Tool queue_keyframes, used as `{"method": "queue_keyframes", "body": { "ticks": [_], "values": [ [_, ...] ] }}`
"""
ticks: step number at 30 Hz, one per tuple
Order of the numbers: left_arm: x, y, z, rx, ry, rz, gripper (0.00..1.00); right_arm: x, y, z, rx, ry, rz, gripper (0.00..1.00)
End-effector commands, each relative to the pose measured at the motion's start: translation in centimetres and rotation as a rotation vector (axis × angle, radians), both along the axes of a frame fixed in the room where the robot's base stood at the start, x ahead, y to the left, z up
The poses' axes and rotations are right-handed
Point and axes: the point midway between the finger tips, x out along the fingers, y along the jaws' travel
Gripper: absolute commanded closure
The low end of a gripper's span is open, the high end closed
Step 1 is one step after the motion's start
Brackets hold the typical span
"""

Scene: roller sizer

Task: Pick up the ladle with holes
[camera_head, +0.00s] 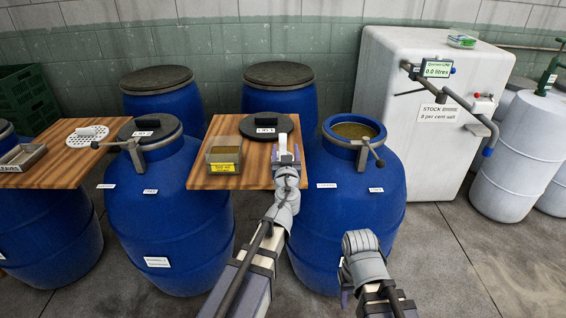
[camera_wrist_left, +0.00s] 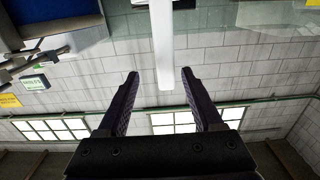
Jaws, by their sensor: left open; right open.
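I cannot make out a ladle with holes for certain in either view. In the left wrist view, dark and grey rod-like shapes (camera_wrist_left: 32,60) show at the left edge, near a small green-and-white sign (camera_wrist_left: 34,83) that seems to read "HOLES". My left gripper (camera_head: 286,150) is over the right wooden board, in front of a dark lid. In the left wrist view its two dark fingers (camera_wrist_left: 160,100) are apart, with nothing held between them. My right gripper (camera_head: 346,292) is low at the bottom of the head view, mostly hidden by its wrist.
The right board (camera_head: 205,178) bears a clear box (camera_head: 223,153) and the dark lid (camera_head: 266,126). The left board (camera_head: 60,175) bears a white perforated disc (camera_head: 88,137) and a grey tray (camera_head: 22,157). An open blue barrel (camera_head: 350,190) stands right, before a white tank (camera_head: 400,80).

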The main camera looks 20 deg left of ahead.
Motion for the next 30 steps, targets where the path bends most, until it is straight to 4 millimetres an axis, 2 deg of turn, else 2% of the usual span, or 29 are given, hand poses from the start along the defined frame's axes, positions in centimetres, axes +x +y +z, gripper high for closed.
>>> {"method": "queue_keyframes", "body": {
  "ticks": [5, 12, 19, 27, 30],
  "values": [
    [0.4, 0.1, 0.1, -0.002, -0.002, -0.002, 0.32, 0.0, 0.0, 0.0, 0.000, 0.000, 0.000, 0.50],
    [2.6, 0.7, 0.1, -0.001, 0.000, -0.001, 0.32, 0.0, 0.0, 0.1, 0.000, 0.000, 0.000, 0.50],
    [3.2, 1.1, 0.2, -0.001, 0.000, 0.000, 0.32, 0.0, 0.0, 0.2, 0.000, 0.000, 0.000, 0.50],
    [6.7, 2.7, 0.4, -0.001, 0.000, 0.000, 0.32, 0.0, 0.0, 0.4, 0.000, 0.000, 0.000, 0.50],
    [7.4, 2.9, 0.4, -0.001, 0.000, -0.001, 0.32, 0.0, 0.0, 0.4, 0.000, 0.000, 0.000, 0.50]
  ]
}}
